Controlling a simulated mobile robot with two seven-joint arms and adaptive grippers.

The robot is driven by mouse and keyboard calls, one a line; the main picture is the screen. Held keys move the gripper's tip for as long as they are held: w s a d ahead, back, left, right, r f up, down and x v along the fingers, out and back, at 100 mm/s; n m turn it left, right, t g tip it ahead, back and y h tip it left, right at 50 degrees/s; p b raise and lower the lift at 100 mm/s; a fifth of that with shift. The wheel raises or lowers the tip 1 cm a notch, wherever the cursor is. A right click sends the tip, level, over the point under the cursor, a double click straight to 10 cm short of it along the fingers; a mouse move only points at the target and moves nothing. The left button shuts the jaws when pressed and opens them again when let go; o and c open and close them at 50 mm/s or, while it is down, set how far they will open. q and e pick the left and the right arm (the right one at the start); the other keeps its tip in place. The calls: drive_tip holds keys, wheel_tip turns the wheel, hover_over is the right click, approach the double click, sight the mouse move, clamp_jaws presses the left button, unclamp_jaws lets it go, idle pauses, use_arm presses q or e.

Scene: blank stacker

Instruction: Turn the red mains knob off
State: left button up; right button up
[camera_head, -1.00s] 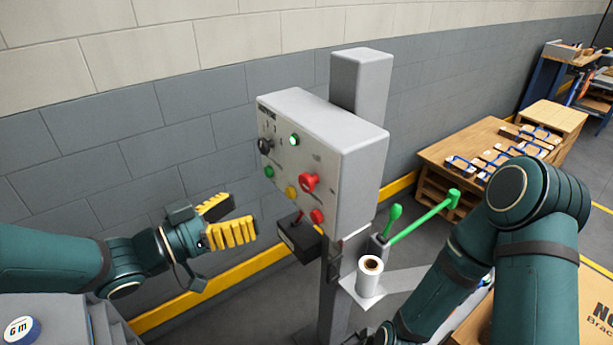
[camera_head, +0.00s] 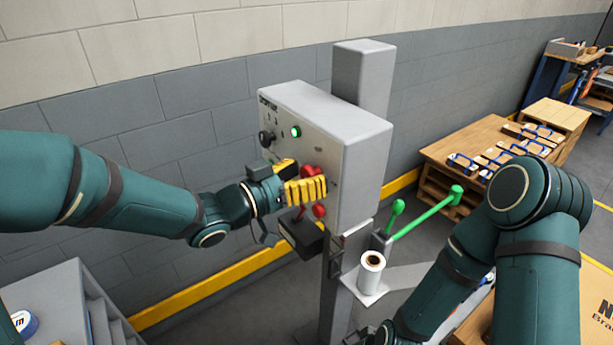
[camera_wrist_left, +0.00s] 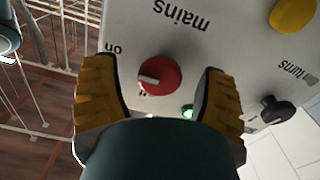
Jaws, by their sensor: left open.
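The red mains knob (camera_wrist_left: 160,76) is in the left wrist view, on the pale panel between my left gripper's two yellow fingers. Both fingers look clear of its sides. Its white mark points left; the word "on" is up and left of it, and "mains" reads upside down above it. In the head view the knob (camera_head: 308,171) is partly hidden by my left gripper (camera_head: 309,180), which is open at the front of the grey control box (camera_head: 361,165). My right arm is at the right; its fingers do not show.
A black knob (camera_wrist_left: 278,109), a yellow button (camera_wrist_left: 293,14) and a lit green lamp (camera_head: 296,131) are close by on the panel. A dark box (camera_head: 302,234) hangs below. Green levers (camera_head: 428,213) and a white roll (camera_head: 371,270) are right of the post.

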use_arm(q)
drive_tip(key=shift+d, duration=0.1)
drive_tip(key=shift+c, duration=0.2)
drive_tip(key=c, duration=1.2)
drive_tip(key=shift+o, duration=0.2)
